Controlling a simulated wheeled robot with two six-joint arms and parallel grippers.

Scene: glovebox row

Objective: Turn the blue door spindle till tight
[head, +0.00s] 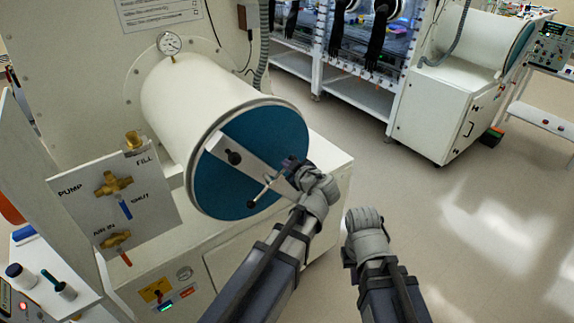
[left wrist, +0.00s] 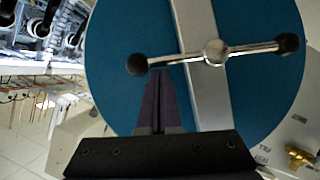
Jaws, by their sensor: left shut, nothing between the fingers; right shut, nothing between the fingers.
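The round blue door (head: 225,190) closes the end of a white cylinder, with a pale bar across it. The spindle's metal cross handle (head: 265,188) stands out from that bar. In the left wrist view the handle (left wrist: 250,48) has a round hub and a black ball at each end, and lies across the bar over the blue door (left wrist: 130,100). My left gripper (head: 289,165) is at the handle; in the left wrist view its shut fingers (left wrist: 161,73) end just below the rod, near the left ball, holding nothing. My right gripper (head: 363,215) is shut and empty, away from the door.
A valve panel (head: 150,205) with brass valves and a white shelf with bottles stand left of the door. A pressure gauge (head: 170,43) sits above the cylinder. The floor (head: 460,230) to the right is open. Another glovebox (head: 440,110) stands farther back.

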